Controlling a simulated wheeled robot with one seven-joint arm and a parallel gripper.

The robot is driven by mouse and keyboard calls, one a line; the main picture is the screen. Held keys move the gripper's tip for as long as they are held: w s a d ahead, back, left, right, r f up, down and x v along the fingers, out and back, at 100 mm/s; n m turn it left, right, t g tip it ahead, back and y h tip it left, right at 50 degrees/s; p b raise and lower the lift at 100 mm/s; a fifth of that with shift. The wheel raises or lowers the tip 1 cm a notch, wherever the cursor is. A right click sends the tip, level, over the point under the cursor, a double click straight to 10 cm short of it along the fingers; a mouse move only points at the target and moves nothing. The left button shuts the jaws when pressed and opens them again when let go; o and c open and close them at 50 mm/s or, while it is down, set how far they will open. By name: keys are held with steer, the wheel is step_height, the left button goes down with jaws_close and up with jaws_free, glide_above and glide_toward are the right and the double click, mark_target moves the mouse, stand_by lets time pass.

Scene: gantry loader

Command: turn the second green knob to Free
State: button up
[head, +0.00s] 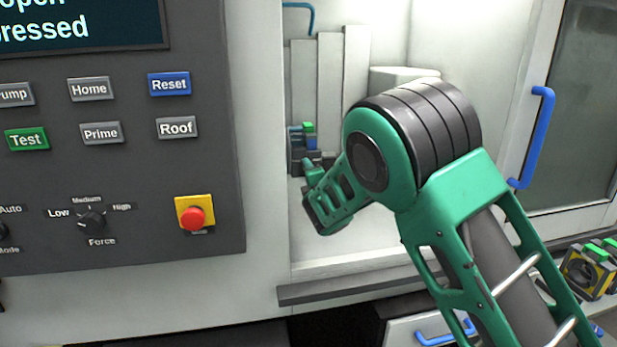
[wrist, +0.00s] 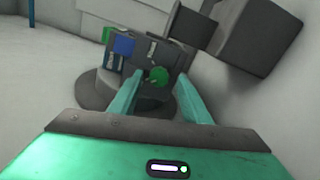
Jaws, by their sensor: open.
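In the wrist view a round green knob (wrist: 158,76) sits on the face of a dark grey block (wrist: 137,54). A small pale label is above the knob, too small to read. My gripper (wrist: 160,98) is open, its two teal fingers on either side below the knob; I cannot tell whether they touch it. A green and blue part (head: 308,135) shows beyond my wrist. I cannot tell which knob is the second one.
The block stands on a round dark base (wrist: 97,92). A dark grey box (wrist: 252,35) is close at right in the wrist view. The control panel (head: 115,220) with a red button (head: 194,218) is left of the opening. A door with a blue handle (head: 534,138) is at right.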

steer(key=v, duration=1)
steer(key=shift+s+d, duration=0.1)
